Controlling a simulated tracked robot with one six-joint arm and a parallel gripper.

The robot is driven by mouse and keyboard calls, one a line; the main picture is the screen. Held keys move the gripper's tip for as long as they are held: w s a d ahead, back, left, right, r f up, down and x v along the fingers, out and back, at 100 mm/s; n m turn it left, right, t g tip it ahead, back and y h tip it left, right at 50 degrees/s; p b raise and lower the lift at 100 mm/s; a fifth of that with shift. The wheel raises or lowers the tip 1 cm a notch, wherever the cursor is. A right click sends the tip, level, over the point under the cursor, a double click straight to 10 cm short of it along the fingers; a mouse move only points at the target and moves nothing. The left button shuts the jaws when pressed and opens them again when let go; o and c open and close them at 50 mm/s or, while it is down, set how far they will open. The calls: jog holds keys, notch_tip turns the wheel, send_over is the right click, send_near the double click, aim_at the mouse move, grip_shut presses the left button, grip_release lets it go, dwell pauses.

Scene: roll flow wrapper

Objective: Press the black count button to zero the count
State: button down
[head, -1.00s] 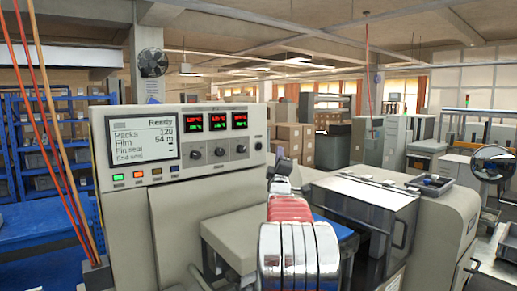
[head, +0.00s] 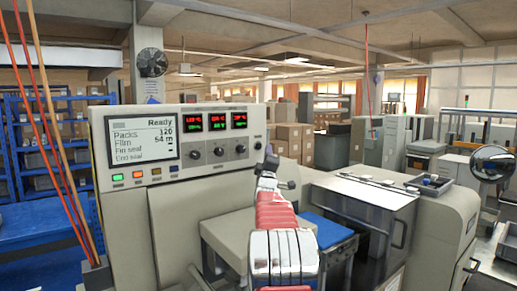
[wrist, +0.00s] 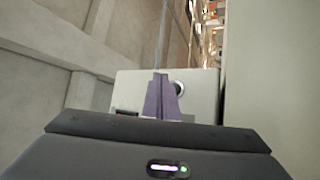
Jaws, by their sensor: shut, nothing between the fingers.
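The grey machine's control panel (head: 200,150) faces me at the left of the head view. Its screen (head: 143,139) reads Ready, Packs 120, Film 54 m. A small black round control (head: 257,143) sits at the panel's right end; its label is too small to read, so I cannot tell if it is the count button. My gripper (head: 268,158) is just right of the panel's lower right edge, small and dark there. In the wrist view my gripper (wrist: 161,90) is shut and empty. Its purple fingers partly cover a pale surface (wrist: 135,90) with a dark, light-rimmed round part (wrist: 179,88).
Three dark knobs sit under red-green displays (head: 217,122). A clear-covered housing (head: 365,205) and a parts tray (head: 428,184) stand right of my arm.

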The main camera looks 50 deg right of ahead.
jog(key=shift+w+d, duration=0.15)
jog(key=shift+w, duration=0.55)
jog(key=shift+w+d, duration=0.15)
jog(key=shift+w, duration=0.5)
dwell(1.1)
jog(key=shift+w+d, duration=0.1)
jog(key=shift+w, duration=0.25)
jog(key=shift+w, duration=0.4)
dwell(0.9)
jog(key=shift+r, duration=0.1)
jog(key=shift+s, duration=0.8)
jog(key=shift+s+a, duration=0.2)
jog(key=shift+s, duration=0.6)
jog(key=shift+s+a, duration=0.25)
jog(key=shift+s, duration=0.6)
jog(key=shift+s+a, duration=0.2)
jog(key=shift+s, duration=0.6)
